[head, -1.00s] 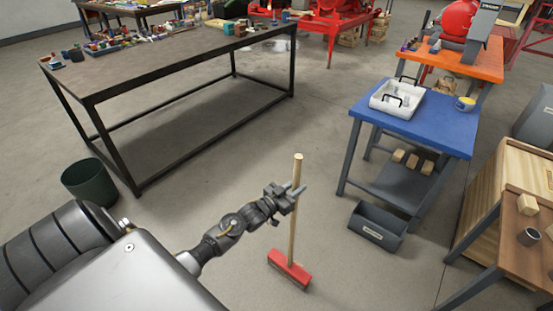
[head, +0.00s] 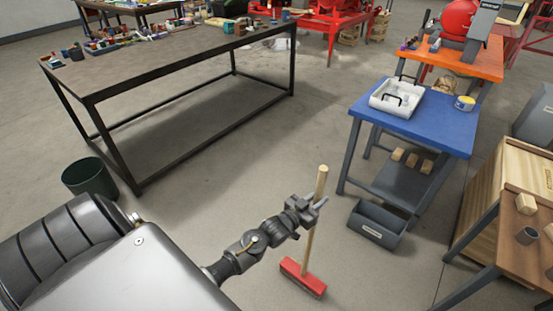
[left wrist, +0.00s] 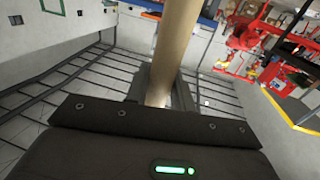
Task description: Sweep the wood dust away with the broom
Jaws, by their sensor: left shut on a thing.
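The broom has a pale wooden handle (head: 310,226) and a red head (head: 303,279) that is low at the floor; I cannot tell if it touches. My left gripper (head: 316,203) is shut on the handle near its upper end. The handle stands nearly upright, its top tilted a little to the right. In the left wrist view the handle (left wrist: 175,50) rises from between the jaws. My right gripper is not in view.
A long dark table (head: 150,65) stands at the left with a green bin (head: 90,178) by its leg. A blue table (head: 425,125), a grey box (head: 377,228) on the floor and a wooden crate (head: 490,195) are at the right. The floor between is clear.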

